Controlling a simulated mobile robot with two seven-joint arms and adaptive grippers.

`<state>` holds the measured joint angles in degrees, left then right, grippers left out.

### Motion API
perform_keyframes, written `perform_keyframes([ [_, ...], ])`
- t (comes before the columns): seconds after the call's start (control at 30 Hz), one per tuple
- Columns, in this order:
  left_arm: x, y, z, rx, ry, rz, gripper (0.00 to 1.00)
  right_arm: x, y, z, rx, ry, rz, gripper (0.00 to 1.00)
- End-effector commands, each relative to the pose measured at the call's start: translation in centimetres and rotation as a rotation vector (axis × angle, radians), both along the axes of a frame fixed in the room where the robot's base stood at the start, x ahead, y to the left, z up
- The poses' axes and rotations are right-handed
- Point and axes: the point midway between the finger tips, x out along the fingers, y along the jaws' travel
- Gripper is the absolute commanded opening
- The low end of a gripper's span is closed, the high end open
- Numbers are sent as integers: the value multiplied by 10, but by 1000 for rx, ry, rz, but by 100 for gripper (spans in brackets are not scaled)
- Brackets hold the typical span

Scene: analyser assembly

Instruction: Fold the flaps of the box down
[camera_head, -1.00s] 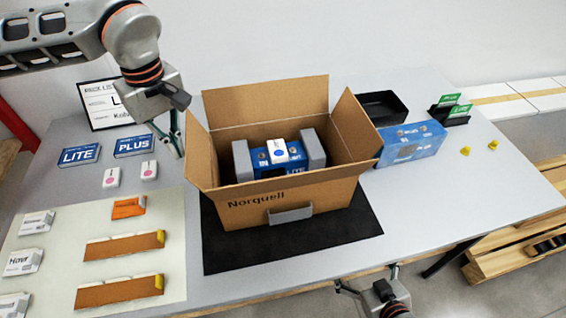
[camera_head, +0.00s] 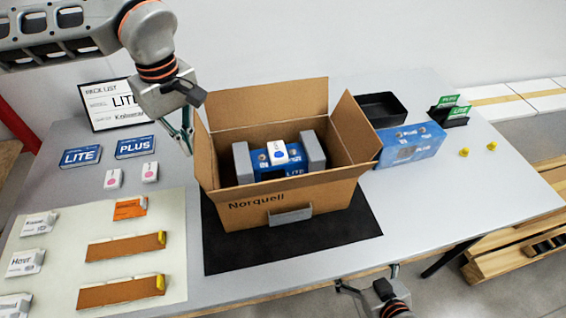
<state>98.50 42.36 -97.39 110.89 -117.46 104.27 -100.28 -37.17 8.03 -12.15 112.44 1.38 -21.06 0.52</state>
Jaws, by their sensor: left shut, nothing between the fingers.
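An open brown cardboard box (camera_head: 330,200), marked Norquell, stands on a black mat (camera_head: 225,257). Its back flap (camera_head: 268,107) stands up, its right flap (camera_head: 352,128) leans outward and its left flap (camera_head: 204,152) is raised. I cannot clearly tell how the front flap lies. Inside sits a blue LITE device (camera_head: 295,170) between grey end pieces, with a white piece on top. My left gripper (camera_head: 187,148) is shut and empty, pointing down beside the left flap; I cannot tell whether it touches. My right gripper (camera_head: 366,280) is open and empty at the front table edge.
A blue carton (camera_head: 410,145) stands close by the box's right side, with a black tray (camera_head: 382,107) behind. Blue LITE (camera_head: 80,156) and PLUS (camera_head: 135,147) boxes lie left. A pale mat (camera_head: 60,290) carries several parts. The right tabletop has free room.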

Motion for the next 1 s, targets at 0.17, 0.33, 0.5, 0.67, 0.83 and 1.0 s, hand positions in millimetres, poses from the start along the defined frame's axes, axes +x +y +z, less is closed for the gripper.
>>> perform_keyframes([
  [0.17, 4, -15, 7, 0, 0, -2, 0, 0, 0, 5, 0, 1, 0, 94],
  [0.33, 5, -19, 7, 0, 0, 0, 0, 0, 0, 5, 0, 1, 0, 94],
  [0.5, 7, -29, 8, 0, 0, 0, 0, 0, 0, 7, 0, 1, 1, 94],
  [0.67, 11, -44, 9, 1, 1, -1, 0, 0, 0, 9, 1, 1, 0, 94],
  [0.83, 12, -50, 8, -1, 1, 0, 0, 0, 0, 9, 0, 1, 1, 94],
  [1.0, 15, -62, 3, 1, 1, -1, 0, 0, 0, 7, 1, 1, 0, 94],
])
